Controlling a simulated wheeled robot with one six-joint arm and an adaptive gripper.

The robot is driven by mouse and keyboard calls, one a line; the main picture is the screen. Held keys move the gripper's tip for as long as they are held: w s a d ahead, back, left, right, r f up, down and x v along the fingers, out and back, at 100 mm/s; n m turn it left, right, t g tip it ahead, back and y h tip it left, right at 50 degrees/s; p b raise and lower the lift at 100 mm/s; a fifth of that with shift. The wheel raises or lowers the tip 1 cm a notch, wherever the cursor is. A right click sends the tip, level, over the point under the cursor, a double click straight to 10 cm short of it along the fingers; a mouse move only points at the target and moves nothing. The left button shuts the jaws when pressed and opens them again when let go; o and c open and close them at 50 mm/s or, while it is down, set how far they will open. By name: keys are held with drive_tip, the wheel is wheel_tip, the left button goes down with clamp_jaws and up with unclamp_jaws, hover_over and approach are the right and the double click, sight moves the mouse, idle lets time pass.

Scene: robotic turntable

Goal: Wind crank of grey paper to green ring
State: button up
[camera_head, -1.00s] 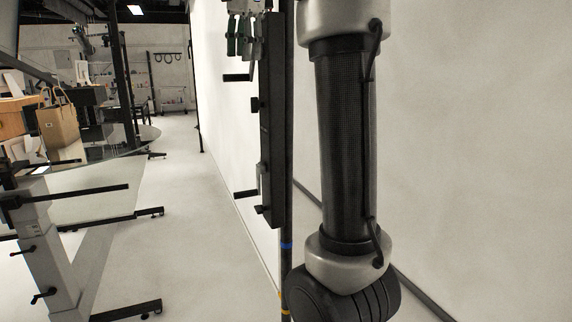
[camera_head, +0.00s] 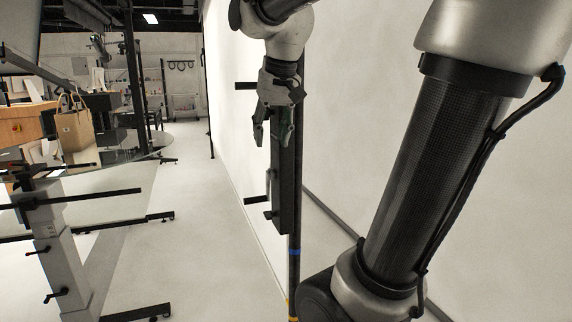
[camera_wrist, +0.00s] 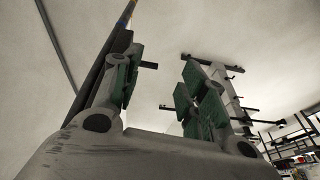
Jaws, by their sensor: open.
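A dark pole (camera_head: 297,190) stands by the white wall and carries a long black bar (camera_head: 284,205). Black crank handles stick out left from it: an upper one (camera_head: 246,86) and a lower one (camera_head: 256,200). I cannot tell which belongs to the grey paper. The pole has a blue ring (camera_head: 295,252) and a yellow ring (camera_head: 291,300); I see no green ring. My gripper (camera_head: 272,130), with green finger pads, is open and empty, pointing down in front of the bar. In the wrist view, the pole (camera_wrist: 101,70) passes behind one finger, and a black handle (camera_wrist: 149,65) shows between the fingers.
At left stands a grey table stand (camera_head: 60,255) with black feet and small cranks. A paper bag (camera_head: 75,128) sits beyond it. The pale floor (camera_head: 190,240) between stand and pole is clear. The white wall (camera_head: 228,120) runs close along the pole.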

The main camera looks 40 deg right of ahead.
drive_tip(key=s+f+n, duration=0.2)
drive_tip(key=s+f, duration=0.4)
drive_tip(key=shift+a, duration=0.25)
drive_tip(key=shift+s, duration=0.1)
